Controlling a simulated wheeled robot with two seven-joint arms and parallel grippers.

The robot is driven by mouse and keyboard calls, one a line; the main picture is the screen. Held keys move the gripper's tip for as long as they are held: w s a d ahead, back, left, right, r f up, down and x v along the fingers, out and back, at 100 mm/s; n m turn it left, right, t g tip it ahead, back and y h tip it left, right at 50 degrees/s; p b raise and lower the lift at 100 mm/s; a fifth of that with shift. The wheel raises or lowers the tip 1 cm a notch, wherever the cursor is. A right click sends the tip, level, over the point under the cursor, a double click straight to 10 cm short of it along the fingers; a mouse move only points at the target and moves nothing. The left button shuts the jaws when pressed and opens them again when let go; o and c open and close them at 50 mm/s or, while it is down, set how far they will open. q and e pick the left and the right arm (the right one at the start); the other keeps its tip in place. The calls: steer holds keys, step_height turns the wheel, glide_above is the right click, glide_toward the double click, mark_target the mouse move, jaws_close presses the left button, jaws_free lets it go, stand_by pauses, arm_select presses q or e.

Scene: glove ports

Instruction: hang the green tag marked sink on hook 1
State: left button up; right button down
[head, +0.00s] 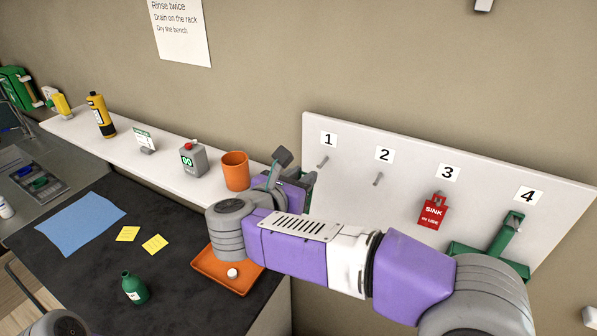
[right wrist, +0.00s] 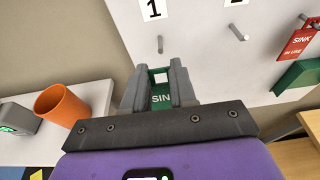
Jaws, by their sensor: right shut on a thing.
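The green tag (right wrist: 161,98) is between the two fingers of my right gripper (right wrist: 160,82); the letters "SIN" show and the rest of its lettering is hidden. In the head view my right gripper (head: 297,169) is shut on the tag, in front of the white board's left end. Hook 1 (head: 323,162) is a bare grey peg under the number 1 label. In the right wrist view hook 1 (right wrist: 160,45) appears above the fingertips, with the tag apart from it. My left gripper is not in view.
Hook 2 (head: 378,179) is bare. A red sink tag (head: 433,211) hangs on hook 3, and a green thing (head: 506,234) at hook 4. An orange cup (head: 235,171) and a grey box (head: 193,158) stand on the shelf. An orange tray (head: 215,269) lies below my right arm.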

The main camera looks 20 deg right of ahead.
mark_target(318, 167)
steer(key=shift+d, duration=0.15)
steer(key=p+x, duration=0.2)
steer(key=x, duration=0.6)
steer(key=shift+w+f, duration=0.15)
steer(key=shift+f, duration=0.1)
steer(key=shift+w+d+r, duration=0.1)
steer(key=shift+w+d, duration=0.45)
steer(key=shift+d, duration=0.1)
stand_by(1.1)
stand_by(0.5)
steer(key=c, duration=0.8)
jaws_free()
